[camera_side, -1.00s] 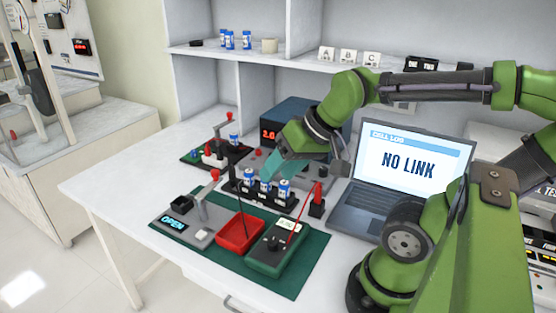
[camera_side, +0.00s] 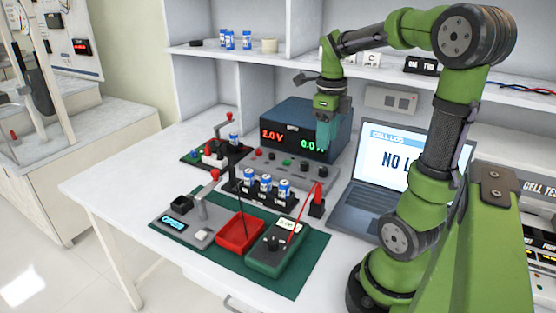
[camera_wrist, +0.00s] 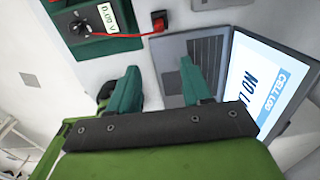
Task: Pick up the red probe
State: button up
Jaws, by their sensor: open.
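The red probe (camera_side: 317,201) stands in a small black holder at the right of the green mat, with a red lead running to the multimeter (camera_side: 277,247). In the wrist view the probe's red top (camera_wrist: 157,16) shows at the top centre in its black holder, beyond my fingertips. My gripper (camera_side: 325,146) is raised in front of the blue power supply, pointing down, behind the probe and well above it. In the wrist view my gripper (camera_wrist: 159,72) has its two teal fingers apart with nothing between them.
A rack of blue cells (camera_side: 265,186) stands left of the probe. A red tray (camera_side: 240,234) and a lever fixture (camera_side: 190,222) sit on the green mat. The laptop (camera_side: 362,195) is close on the right. The power supply (camera_side: 285,130) reads 2.0 V.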

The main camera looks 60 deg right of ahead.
send_near(319, 186)
notch_tip(319, 186, down, 5)
jog(key=s, duration=0.1)
jog(key=shift+w+f, duration=0.15)
jog(key=shift+f, duration=0.8)
jog(key=shift+w+f, duration=0.2)
jog(key=shift+f, duration=0.7)
jog(key=shift+w+f, duration=0.15)
jog(key=shift+f, duration=0.8)
jog(key=shift+c, duration=0.5)
grip_shut()
